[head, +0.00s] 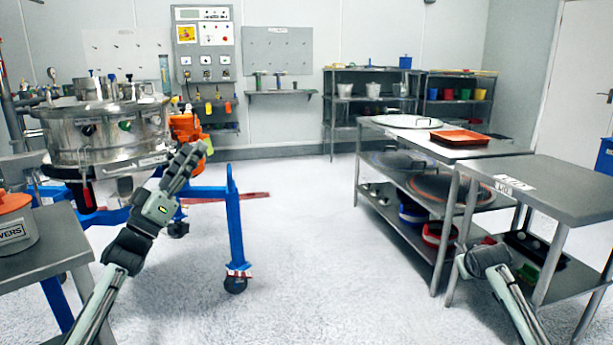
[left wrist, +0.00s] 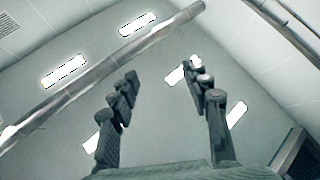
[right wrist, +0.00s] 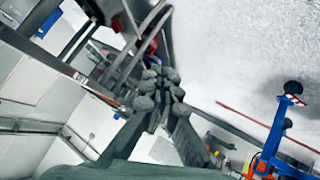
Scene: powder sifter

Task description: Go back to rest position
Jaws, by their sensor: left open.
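My left gripper (head: 188,158) is raised in front of the steel sifter in the head view. In the left wrist view its two fingers (left wrist: 161,71) stand wide apart with nothing between them, against the ceiling. My right gripper (head: 488,257) is low at the right in the head view, in front of the side tables. In the right wrist view its fingers (right wrist: 161,74) are close together, and I see nothing held between them.
The steel sifter (head: 110,132) stands at the left on a blue wheeled frame (head: 236,225). A grey table (head: 40,255) is at the near left. Two steel tables, a longer one (head: 470,151) and a nearer one (head: 560,192), stand at the right. The floor between is clear.

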